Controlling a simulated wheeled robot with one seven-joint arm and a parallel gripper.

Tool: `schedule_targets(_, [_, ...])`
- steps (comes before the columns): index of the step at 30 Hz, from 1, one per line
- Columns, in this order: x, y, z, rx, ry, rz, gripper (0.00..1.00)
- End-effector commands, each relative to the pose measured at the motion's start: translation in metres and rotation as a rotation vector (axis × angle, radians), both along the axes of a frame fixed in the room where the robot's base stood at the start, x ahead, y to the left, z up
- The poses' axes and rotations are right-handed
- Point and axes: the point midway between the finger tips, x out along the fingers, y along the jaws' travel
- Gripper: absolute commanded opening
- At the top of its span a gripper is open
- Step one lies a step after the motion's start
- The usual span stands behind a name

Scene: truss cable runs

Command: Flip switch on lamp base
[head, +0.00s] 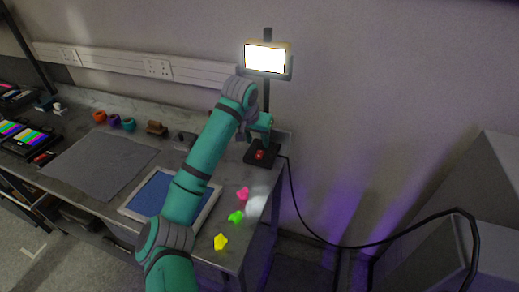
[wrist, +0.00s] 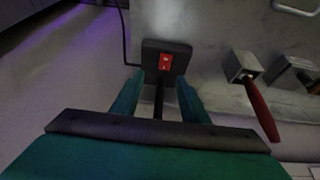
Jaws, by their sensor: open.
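The lamp has a dark square base (head: 250,158) on the right end of the table, with a red switch (head: 260,155) on it. A dark pole (head: 266,98) rises from the base to a lit, glowing panel (head: 265,60). In the wrist view the base (wrist: 150,48) lies ahead of my gripper (wrist: 160,84), with the red rocker switch (wrist: 165,62) facing me. My gripper is open and empty. Its two teal fingers show on either side of the dark pole, just short of the base. In the head view the fingertips are hard to make out beside the pole.
A black cable (head: 301,213) runs from the base off the table's right edge. Pink (head: 243,193), green (head: 236,217) and yellow (head: 220,242) pieces lie near that edge. A blue framed panel (head: 150,193) lies under my arm.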

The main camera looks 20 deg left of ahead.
Motion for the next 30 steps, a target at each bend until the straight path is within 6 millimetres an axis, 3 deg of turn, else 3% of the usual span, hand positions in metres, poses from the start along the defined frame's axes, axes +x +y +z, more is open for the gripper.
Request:
schedule_targets(3, [-0.003,0.009,0.006,0.019,0.019,0.008,0.41])
schedule_targets(7, [0.0,0.008,-0.001,0.021,0.025,0.007,0.41])
schedule_targets(21, [0.03,0.006,-0.072,0.02,0.023,0.006,0.41])
schedule_targets(30, [0.037,0.01,-0.091,0.02,0.02,0.011,0.41])
